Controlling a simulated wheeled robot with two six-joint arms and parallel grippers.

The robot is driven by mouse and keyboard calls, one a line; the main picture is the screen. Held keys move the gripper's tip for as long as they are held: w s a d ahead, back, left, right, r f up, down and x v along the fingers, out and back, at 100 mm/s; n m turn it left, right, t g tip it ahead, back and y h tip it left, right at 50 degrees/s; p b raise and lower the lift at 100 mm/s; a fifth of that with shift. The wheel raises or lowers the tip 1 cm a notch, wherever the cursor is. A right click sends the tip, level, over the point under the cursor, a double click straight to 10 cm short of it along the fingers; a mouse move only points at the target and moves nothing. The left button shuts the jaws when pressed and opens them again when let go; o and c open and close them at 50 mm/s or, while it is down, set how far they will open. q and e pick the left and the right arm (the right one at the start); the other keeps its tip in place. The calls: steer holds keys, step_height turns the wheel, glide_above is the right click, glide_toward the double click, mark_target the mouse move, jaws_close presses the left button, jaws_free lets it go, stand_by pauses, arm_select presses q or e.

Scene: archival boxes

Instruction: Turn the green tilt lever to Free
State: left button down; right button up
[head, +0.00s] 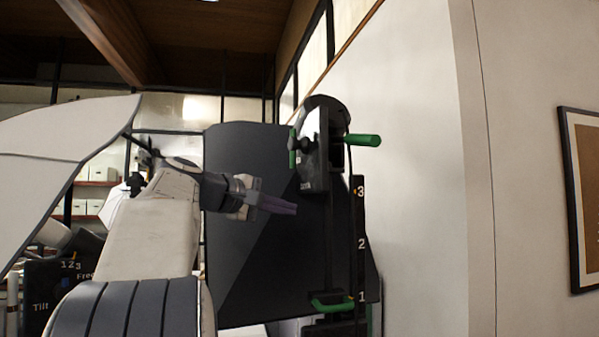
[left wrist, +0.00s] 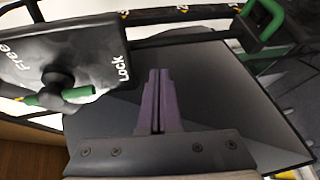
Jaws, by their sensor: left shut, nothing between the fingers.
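A dark plate (head: 313,150) marked Free and Lock is mounted near the top of a black post; its labels read clearly in the left wrist view (left wrist: 95,45). A green tilt lever (left wrist: 78,92) with a black knob lies across the plate's lower edge. In the head view a green piece (head: 292,158) shows at the plate's left side. I cannot tell which label the lever points to. My left gripper (head: 296,209) has purple fingers, shut and empty, below and left of the plate; its fingertips (left wrist: 160,72) touch nothing visible. My right gripper is not in view.
Another green handle (head: 362,140) sticks out right of the post. A green loop handle (head: 330,304) sits low beside a scale (head: 359,244) marked 1, 2, 3. A large dark panel (head: 250,260) stands behind my gripper. A white wall (head: 420,200) is right.

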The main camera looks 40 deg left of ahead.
arm_select(q)
steer(key=s+a+r+n+t+y+p, duration=0.1)
steer(key=s+a+r+t+y, duration=0.1)
steer(key=s+a+r, duration=0.4)
step_height(320, 180, up, 4)
steer(key=shift+s+a+r+n, duration=0.15)
steer(key=shift+s+a+n, duration=0.2)
steer(key=shift+s, duration=0.1)
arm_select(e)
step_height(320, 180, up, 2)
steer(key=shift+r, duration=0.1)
arm_select(q)
steer(key=w+p, duration=0.2)
steer(key=w, duration=0.3)
steer(key=w+p, duration=0.3)
steer(key=w, duration=0.2)
steer(key=shift+w+d+r, duration=0.15)
steer(key=shift+d+r, duration=0.05)
steer(key=d, duration=0.1)
steer(key=s+d, duration=0.1)
steer(key=d, duration=0.1)
steer(key=shift+s+d+f+p, duration=0.2)
steer(key=shift+s+d+p, duration=0.1)
steer(key=shift+s, duration=0.1)
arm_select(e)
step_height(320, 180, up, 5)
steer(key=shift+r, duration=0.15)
